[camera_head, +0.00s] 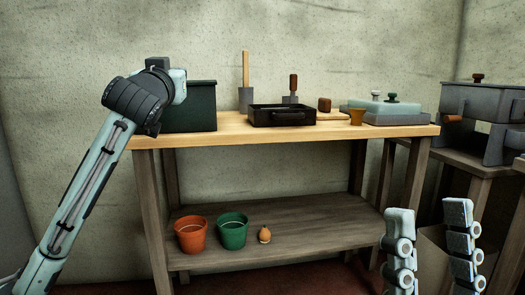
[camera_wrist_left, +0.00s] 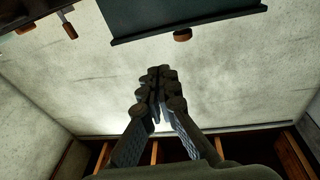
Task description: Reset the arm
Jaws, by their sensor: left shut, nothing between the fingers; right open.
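My left arm (camera_head: 88,190) rises from the lower left in the head view and bends at a dark joint in front of the bench's left end. My left gripper (camera_wrist_left: 156,76) is shut and empty in the left wrist view, its fingers together against the pale wall. The head view does not clearly show its fingers. My right gripper (camera_head: 429,212) is at the lower right in the head view, open, its two fingers pointing up and apart with nothing between them.
A wooden workbench (camera_head: 240,131) holds a dark green box (camera_head: 196,108) beside the left arm's joint, a black tray (camera_head: 283,116) and a pale-lidded case (camera_head: 388,112). Orange (camera_head: 191,236) and green (camera_head: 233,232) pots stand on the lower shelf. A grey grill-like box (camera_head: 480,105) stands right.

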